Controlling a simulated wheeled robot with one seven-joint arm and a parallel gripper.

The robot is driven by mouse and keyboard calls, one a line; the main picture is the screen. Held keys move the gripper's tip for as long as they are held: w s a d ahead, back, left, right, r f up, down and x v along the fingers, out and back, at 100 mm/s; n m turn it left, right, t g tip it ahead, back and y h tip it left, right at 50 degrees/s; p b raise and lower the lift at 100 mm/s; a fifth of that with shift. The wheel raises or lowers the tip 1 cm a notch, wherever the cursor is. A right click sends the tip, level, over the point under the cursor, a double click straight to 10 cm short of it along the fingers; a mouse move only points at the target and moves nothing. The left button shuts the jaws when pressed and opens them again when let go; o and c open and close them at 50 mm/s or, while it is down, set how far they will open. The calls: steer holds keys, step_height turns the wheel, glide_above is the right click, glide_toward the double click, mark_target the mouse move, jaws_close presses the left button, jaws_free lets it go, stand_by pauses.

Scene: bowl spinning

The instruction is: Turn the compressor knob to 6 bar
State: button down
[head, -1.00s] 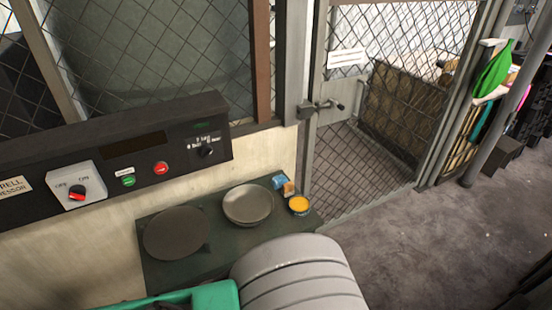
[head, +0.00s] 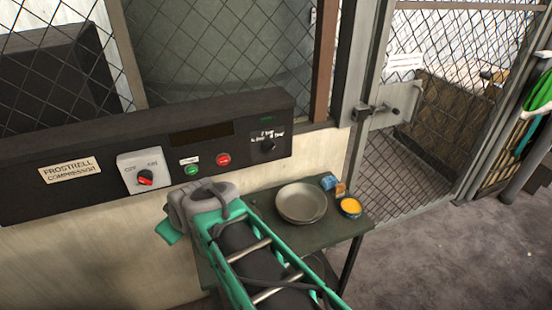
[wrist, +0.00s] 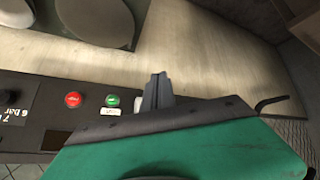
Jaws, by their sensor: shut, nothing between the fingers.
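The compressor's dark control panel (head: 50,205) runs along the wall on the left in the head view. The black pressure knob (head: 267,146), with small bar markings around it, is near the panel's right end. In the wrist view the panel is upside down, and "6 bar" lettering shows at its left edge; part of the knob area is cut off there. My gripper (wrist: 157,90) is shut and empty. Its fingers appear near the green button (wrist: 112,101), apart from the pressure knob. In the head view my arm reaches up to below the buttons, and the fingertips are hidden.
A red-and-white OFF/ON switch (head: 145,178) and a red button (head: 223,159) sit left of the knob. A dark side table (head: 335,228) below holds a metal bowl (head: 301,203) and a small yellow-filled pot (head: 350,207). A mesh gate (head: 410,165) stands at right.

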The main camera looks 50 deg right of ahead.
steer(key=w+d+t+h, duration=0.2)
steer(key=d, duration=0.6)
steer(key=t+h+b, duration=0.1)
steer(key=t+h, duration=0.1)
steer(key=h, duration=0.5)
glide_toward(270, 147)
steer(key=a+r, duration=0.3)
steer(key=a, duration=0.3)
steer(key=shift+m, duration=0.4)
steer(key=x, duration=1)
steer(key=shift+w+p, duration=0.3)
steer(key=shift+p, duration=0.05)
steer(key=shift+s+d+f+b, duration=0.35)
steer(key=shift+d+f, duration=0.05)
steer(key=shift+f, duration=0.2)
steer(key=shift+s+d+f+b, duration=0.3)
steer(key=shift+d+f, duration=0.05)
steer(key=shift+f, duration=0.2)
steer(key=shift+s+d+f, duration=0.15)
steer(key=shift+d+f, duration=0.1)
steer(key=shift+f, duration=0.05)
steer(key=shift+b, duration=0.3)
